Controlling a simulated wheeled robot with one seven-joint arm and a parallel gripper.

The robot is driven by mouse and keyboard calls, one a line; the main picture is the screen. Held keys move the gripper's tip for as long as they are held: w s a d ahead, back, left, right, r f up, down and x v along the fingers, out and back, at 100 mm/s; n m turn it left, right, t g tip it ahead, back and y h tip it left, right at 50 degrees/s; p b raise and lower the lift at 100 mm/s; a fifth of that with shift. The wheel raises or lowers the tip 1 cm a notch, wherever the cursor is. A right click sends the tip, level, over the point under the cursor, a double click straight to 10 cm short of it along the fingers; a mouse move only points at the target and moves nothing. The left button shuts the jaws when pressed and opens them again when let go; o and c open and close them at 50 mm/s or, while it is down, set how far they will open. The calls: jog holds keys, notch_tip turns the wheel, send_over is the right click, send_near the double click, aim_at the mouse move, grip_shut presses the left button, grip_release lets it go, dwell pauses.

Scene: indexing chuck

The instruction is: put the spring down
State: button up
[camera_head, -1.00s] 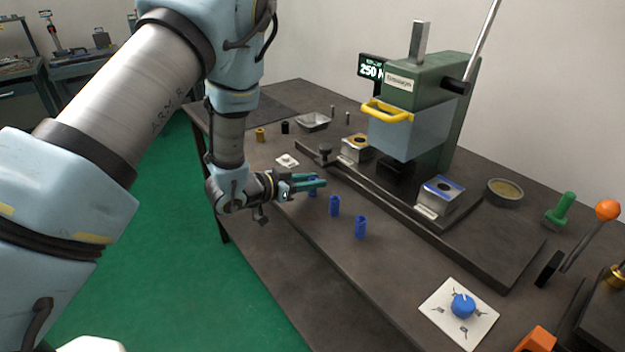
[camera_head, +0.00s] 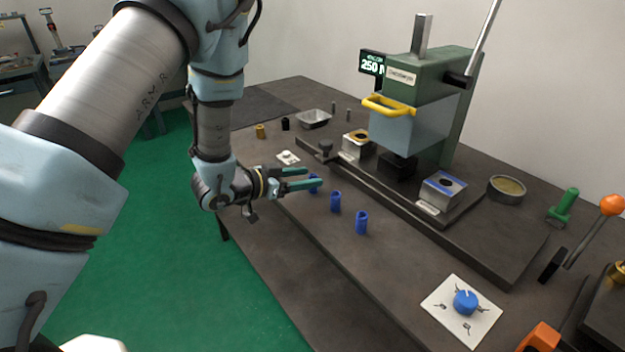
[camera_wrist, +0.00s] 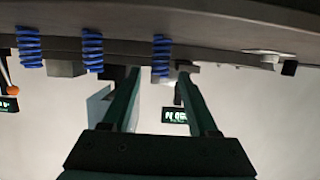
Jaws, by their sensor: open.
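Three blue springs stand upright in a row on the dark bench: a far one (camera_head: 313,189), a middle one (camera_head: 335,201) and a near one (camera_head: 361,222). My gripper (camera_head: 312,178) has green fingers spread apart beside the far spring, pointing right. The fingers partly hide that spring in the head view. In the wrist view, one spring (camera_wrist: 161,56) stands ahead between the open fingers (camera_wrist: 159,75), with clear gaps on both sides. The other two springs (camera_wrist: 93,51) (camera_wrist: 28,48) stand to its left.
A green press (camera_head: 428,80) with a yellow handle stands behind the springs. Its dark base rail (camera_head: 400,190) runs alongside them. A white card with a blue knob (camera_head: 465,302) lies at the front right. The bench in front of the springs is clear.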

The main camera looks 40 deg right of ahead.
jog(key=b+v, duration=0.2)
jog(key=v, duration=0.7)
jog(key=shift+a+b, duration=0.2)
jog(key=shift+b, duration=0.2)
jog(key=w+a+n+t+y, duration=0.8)
jog(key=w+a, duration=0.8)
jog(key=a, duration=0.2)
jog(key=s+a+r+n+g+y, duration=0.15)
jog(key=a+n+y, duration=0.25)
jog(key=a, duration=0.7)
jog(key=s+a+r+n+g+y, duration=0.2)
jog(key=s+a+n+g, duration=0.2)
jog(key=s+a, duration=0.4)
jog(key=s+n, duration=0.1)
jog(key=s, duration=0.2)
jog(key=shift+a+r, duration=0.25)
jog(key=shift+a, duration=0.05)
jog(key=shift+s, duration=0.15)
